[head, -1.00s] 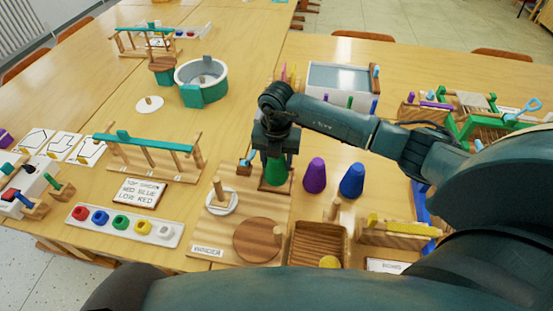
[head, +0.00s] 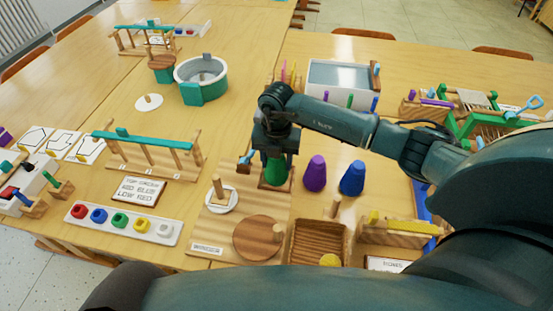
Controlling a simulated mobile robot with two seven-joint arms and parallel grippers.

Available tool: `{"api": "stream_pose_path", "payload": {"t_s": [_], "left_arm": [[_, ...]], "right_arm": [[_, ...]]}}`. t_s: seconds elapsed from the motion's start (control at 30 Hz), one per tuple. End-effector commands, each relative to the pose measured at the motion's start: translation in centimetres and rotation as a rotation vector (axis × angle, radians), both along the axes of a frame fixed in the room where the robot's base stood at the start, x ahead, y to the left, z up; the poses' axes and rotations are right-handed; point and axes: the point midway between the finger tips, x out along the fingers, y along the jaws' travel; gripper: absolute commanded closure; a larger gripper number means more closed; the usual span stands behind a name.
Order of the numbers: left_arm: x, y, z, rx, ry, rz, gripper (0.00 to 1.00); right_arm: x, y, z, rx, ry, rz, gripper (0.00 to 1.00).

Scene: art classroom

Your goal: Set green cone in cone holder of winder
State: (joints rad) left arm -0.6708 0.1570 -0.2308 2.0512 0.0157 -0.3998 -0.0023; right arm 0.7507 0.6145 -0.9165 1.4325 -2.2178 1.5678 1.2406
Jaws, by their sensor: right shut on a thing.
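The green cone (head: 276,174) is upright at the back right corner of the wooden winder board (head: 216,232). My right gripper (head: 276,152) is shut on the cone's upper part from above. The cone's base is at or just above a small dark square piece on the board, which I take as the cone holder; the cone hides most of it, and I cannot tell whether they touch. The winder also carries an upright peg on a white disc (head: 222,203) and a round wooden disc (head: 257,238). My left gripper is not in view.
A purple cone (head: 315,174) and a blue cone (head: 352,179) stand just right of the green cone. A wooden tray (head: 317,245) with a yellow ball (head: 330,260) is in front. A teal-topped rack (head: 150,153) and a sign (head: 139,190) are to the left.

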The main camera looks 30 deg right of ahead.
Motion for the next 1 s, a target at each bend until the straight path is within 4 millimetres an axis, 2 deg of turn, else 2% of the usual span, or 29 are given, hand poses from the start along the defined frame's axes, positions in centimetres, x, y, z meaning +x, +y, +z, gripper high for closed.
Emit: {"api": "stream_pose_path", "payload": {"t_s": [0.03,0.33,0.77,0.83,1.0], "left_arm": [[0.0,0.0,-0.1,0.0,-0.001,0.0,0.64],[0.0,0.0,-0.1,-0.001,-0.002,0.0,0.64],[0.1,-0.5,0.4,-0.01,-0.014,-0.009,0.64],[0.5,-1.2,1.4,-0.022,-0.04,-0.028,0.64],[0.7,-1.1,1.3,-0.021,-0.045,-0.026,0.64]], "right_arm": [[0.0,0.0,0.0,0.0,-0.001,0.0,0.53],[0.0,0.0,0.0,0.0,0.0,0.0,0.28],[0.0,0.0,-0.1,0.0,0.0,0.0,0.28],[0.1,-0.1,1.3,0.0,-0.005,0.001,0.28],[0.1,0.0,5.5,-0.001,-0.006,0.002,0.28]]}}
